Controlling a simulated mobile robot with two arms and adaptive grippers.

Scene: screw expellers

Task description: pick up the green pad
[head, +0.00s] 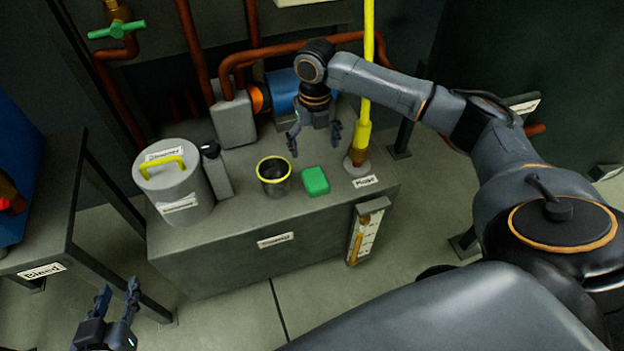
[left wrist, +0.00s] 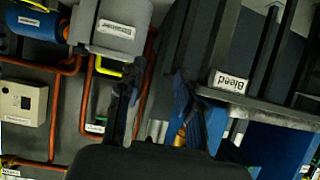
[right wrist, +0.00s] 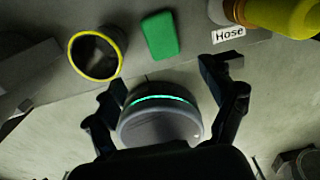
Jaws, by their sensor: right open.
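The green pad (head: 315,181) is a small rounded block lying flat on the grey bench top near its front edge. It also shows at the top middle of the right wrist view (right wrist: 160,36), beyond the fingertips. My right gripper (head: 314,143) is open and empty, above the bench and a little behind the pad in the head view, apart from it. Its two fingers stand wide apart in the right wrist view (right wrist: 171,95). My left gripper (head: 118,292) is open and empty at the lower left, off the bench and far from the pad.
A yellow-rimmed dark cup (head: 273,176) stands just left of the pad. A yellow pole (head: 362,135) with a "Hose" label (head: 365,182) is to its right. A grey canister (head: 180,191) stands at the bench's left. A "Bleed" table (head: 55,215) is further left.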

